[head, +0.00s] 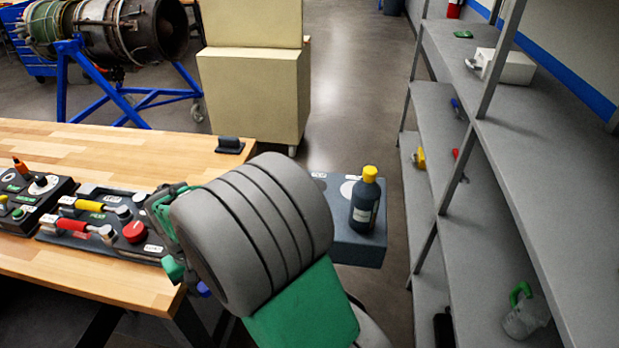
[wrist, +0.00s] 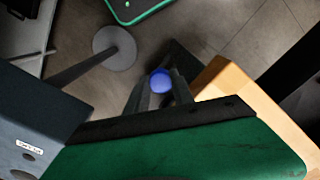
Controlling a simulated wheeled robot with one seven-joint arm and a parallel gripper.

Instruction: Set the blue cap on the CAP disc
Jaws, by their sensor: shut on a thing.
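The blue cap (wrist: 161,80) sits between the two dark fingers of my gripper (wrist: 160,93) in the wrist view; the gripper is shut on it. In the head view a small piece of the blue cap (head: 204,289) shows below my arm, by the bench's front right corner. My arm hides most of the gripper there. A blue-grey stand (head: 359,250) is to the right of my arm. A pale disc (head: 347,190) shows on its top, partly behind a dark bottle with a yellow cap (head: 365,205). I cannot read which disc is CAP.
A wooden bench (head: 120,155) at left carries panels with switches and a red knob (head: 135,232). Grey shelving (head: 520,170) stands at right. A cream cabinet (head: 255,95) and a turbine on a blue stand (head: 110,35) are behind. Floor is clear between stand and shelves.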

